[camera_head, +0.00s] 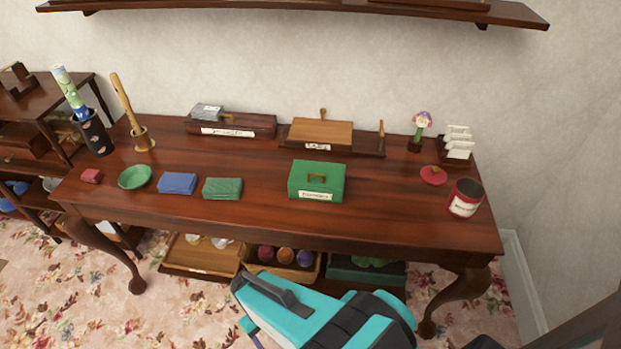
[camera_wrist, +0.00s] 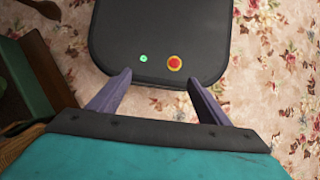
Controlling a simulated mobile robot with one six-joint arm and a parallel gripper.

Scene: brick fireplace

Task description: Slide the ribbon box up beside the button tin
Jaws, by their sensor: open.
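A green box (camera_head: 317,182) with a brown top handle and a white front label stands near the front middle of the table; I take it as the ribbon box. A red tin (camera_head: 465,198) with a dark top and white label stands near the right end; I take it as the button tin. Both labels are too small to read surely. A wide stretch of bare tabletop separates them. My gripper (camera_wrist: 159,77) is open and empty in the wrist view, above my base and the flowered floor. It is in front of the table, apart from both things.
A red round thing (camera_head: 433,175) lies left of the tin, before a white-slatted rack (camera_head: 457,146). Blue (camera_head: 177,183) and green (camera_head: 222,188) folded pieces lie left of the box.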

